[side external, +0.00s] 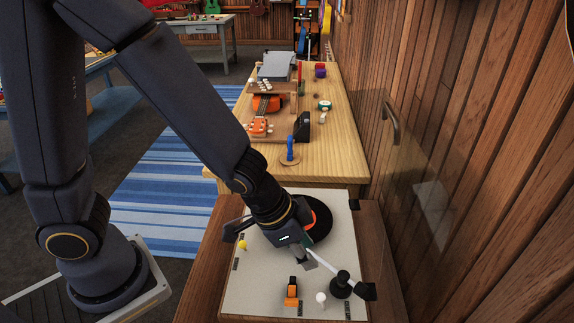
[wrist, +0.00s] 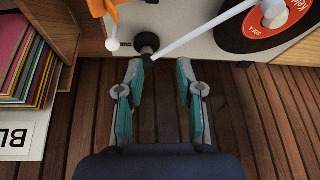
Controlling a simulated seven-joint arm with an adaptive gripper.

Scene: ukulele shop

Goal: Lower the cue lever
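The turntable (side external: 250,285) has a pale top. An orange lever-like piece with a black upper part (side external: 292,288) stands near its front; I take it for the cue lever but cannot be sure. In the wrist view orange parts (wrist: 112,12) show at the top edge, partly cut off. A white ball-tipped knob (side external: 320,298) is beside it, and a white ball (wrist: 112,44) shows in the wrist view. My gripper (wrist: 160,76) is open with nothing between its teal-padded fingers. In the side view my gripper (side external: 304,260) is over the turntable, behind the orange piece.
The white tonearm (wrist: 200,32) crosses close ahead of my fingers, its black pivot (side external: 340,284) right of the orange piece. A black record (side external: 322,222) lies partly under my wrist. A yellow knob (side external: 243,244) is at left. The plank wall (side external: 470,200) bounds the right.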

